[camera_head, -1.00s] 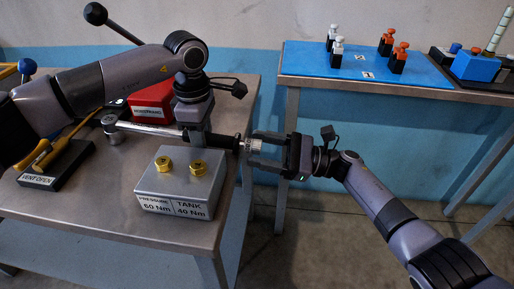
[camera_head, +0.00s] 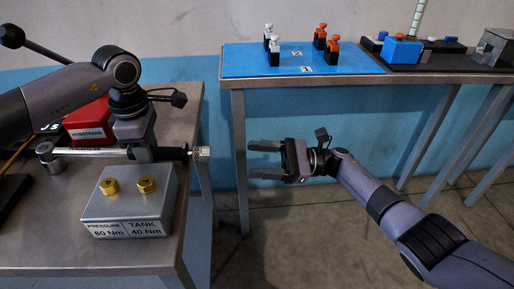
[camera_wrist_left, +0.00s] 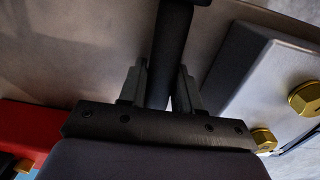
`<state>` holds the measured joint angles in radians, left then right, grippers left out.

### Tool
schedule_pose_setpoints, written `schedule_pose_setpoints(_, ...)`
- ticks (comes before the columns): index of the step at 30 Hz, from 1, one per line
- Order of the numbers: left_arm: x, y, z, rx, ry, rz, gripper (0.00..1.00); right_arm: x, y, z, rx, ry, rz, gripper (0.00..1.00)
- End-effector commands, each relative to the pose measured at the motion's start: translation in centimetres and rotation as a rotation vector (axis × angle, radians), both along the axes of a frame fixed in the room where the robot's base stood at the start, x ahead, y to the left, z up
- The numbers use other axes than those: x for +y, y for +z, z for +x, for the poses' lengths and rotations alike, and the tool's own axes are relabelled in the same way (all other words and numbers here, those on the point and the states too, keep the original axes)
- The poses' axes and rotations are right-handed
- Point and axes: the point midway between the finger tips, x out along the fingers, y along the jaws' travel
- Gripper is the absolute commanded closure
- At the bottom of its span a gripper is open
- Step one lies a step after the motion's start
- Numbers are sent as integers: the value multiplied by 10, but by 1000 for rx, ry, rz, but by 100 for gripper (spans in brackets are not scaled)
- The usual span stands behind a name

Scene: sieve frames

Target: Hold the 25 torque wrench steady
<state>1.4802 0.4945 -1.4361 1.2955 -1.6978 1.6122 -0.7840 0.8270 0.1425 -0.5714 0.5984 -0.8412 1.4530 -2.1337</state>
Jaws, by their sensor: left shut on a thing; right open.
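The torque wrench (camera_head: 95,152) lies level above the left table, with a silver shaft, a black handle and a silver scaled knob (camera_head: 201,153) at its right end. My left gripper (camera_head: 146,152) is shut on the handle; in the left wrist view the black handle (camera_wrist_left: 172,45) passes between both fingers (camera_wrist_left: 160,85). My right gripper (camera_head: 255,160) is open and empty, to the right of the knob and apart from it. The grip itself is partly hidden in the head view.
A grey block (camera_head: 128,205) with two gold bolts, labelled PRESSURE 60 Nm and TANK 40 Nm, stands in front of the wrench. A red box (camera_head: 90,122) is behind it. A blue-topped table (camera_head: 250,62) with small pieces stands at the back right. Floor lies open between tables.

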Motion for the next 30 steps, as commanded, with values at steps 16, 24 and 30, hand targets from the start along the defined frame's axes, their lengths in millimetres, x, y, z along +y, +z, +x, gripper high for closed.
schedule_pose_setpoints(16,0,11,0,-3,1,-1,37,1,0,0,0,0,0,40)
schedule_pose_setpoints(24,0,66,-1,-5,1,-2,37,0,0,0,0,0,0,40)
schedule_pose_setpoints(30,0,102,-3,-4,1,-1,37,1,0,0,0,0,0,40)
